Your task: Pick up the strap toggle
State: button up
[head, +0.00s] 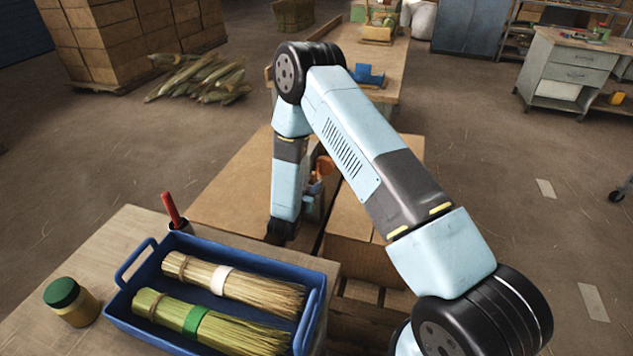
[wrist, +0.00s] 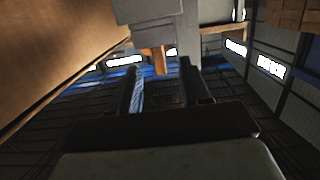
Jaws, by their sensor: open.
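My gripper (wrist: 160,68) is open, its two dark fingers spread apart and empty in the wrist view. An orange tab (wrist: 158,60), which looks like the strap toggle, hangs below a grey block (wrist: 150,12) beyond the fingertips, and lines up with the gap between them. In the head view an orange part (head: 322,168) shows just right of my lower arm, low between the cardboard surfaces. My arm hides much of it there, and my fingers cannot be made out in that view.
A brown panel (wrist: 55,50) runs close along the left of the wrist view. In the head view, cardboard (head: 235,190) lies left of my arm. A blue tray (head: 125,308) with two broom heads, a green-lidded jar (head: 75,305) and a red-handled tool (head: 171,208) are on the front-left table.

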aim_at(313, 181)
jog(key=x, duration=0.4)
jog(key=shift+d+f, duration=0.1)
jog(key=shift+d, duration=0.05)
grip_shut()
